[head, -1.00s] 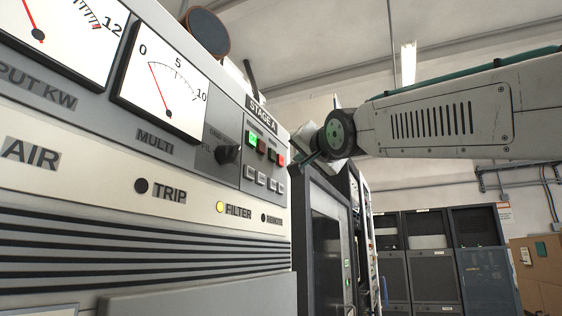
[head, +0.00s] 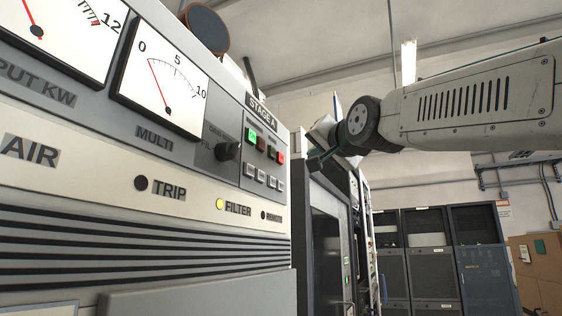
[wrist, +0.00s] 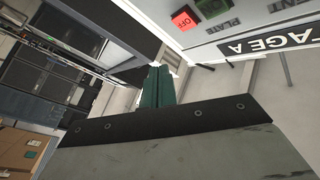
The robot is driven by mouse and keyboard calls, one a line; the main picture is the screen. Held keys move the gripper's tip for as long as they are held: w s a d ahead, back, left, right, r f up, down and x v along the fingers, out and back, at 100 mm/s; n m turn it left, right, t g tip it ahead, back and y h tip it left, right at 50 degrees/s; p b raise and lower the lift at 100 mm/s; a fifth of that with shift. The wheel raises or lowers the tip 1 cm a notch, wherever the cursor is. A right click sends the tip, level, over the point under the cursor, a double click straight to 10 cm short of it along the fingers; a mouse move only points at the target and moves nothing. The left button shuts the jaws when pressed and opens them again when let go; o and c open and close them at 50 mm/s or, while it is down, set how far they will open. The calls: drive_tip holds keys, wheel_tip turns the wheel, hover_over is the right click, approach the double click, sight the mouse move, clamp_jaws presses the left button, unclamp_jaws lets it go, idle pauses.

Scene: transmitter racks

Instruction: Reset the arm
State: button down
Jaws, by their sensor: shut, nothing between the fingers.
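My gripper (head: 316,163) shows in the head view at the end of my arm, by the right end of the grey STAGE A panel (head: 235,110). It is partly hidden behind my wrist and looks small there. In the wrist view its green fingers (wrist: 157,86) are together with nothing between them. The panel carries a red OFF button (wrist: 185,19) and a green button (wrist: 212,7), which lie up and to the right of the fingers in that view. The fingers appear apart from the panel.
Two gauges, a selector knob (head: 228,151) and a lit yellow FILTER lamp (head: 220,203) are on the panel. Dark rack cabinets (head: 432,270) and cardboard boxes (head: 540,270) stand at the back right. Open air surrounds my arm on the right.

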wheel_tip(320, 180, down, 13)
drive_tip(key=n+g+h, duration=0.2)
drive_tip(key=g, duration=0.2)
drive_tip(key=s+d+f+n+g+h, duration=0.1)
drive_tip(key=s+d+f+g, duration=0.15)
drive_tip(key=f, duration=0.65)
drive_tip(key=s+d+f+n+g+h, duration=0.1)
drive_tip(key=s+d+f+g+h, duration=0.2)
drive_tip(key=f, duration=0.5)
drive_tip(key=s+d+f+g, duration=0.2)
drive_tip(key=s+d+f, duration=0.4)
drive_tip(key=s+f, duration=0.2)
drive_tip(key=s+d+f+m+g+h, duration=0.1)
drive_tip(key=s+d+f+g, duration=0.1)
drive_tip(key=s+d+f, duration=0.4)
drive_tip(key=s+d+f+g+h, duration=0.1)
drive_tip(key=s+d+f+g, duration=0.2)
drive_tip(key=s+f, duration=0.9)
drive_tip(key=s+d, duration=0.1)
drive_tip(key=d, duration=0.2)
drive_tip(key=shift+s+f+m, duration=0.25)
drive_tip(key=shift+s+m, duration=0.05)
drive_tip(key=shift+s, duration=0.05)
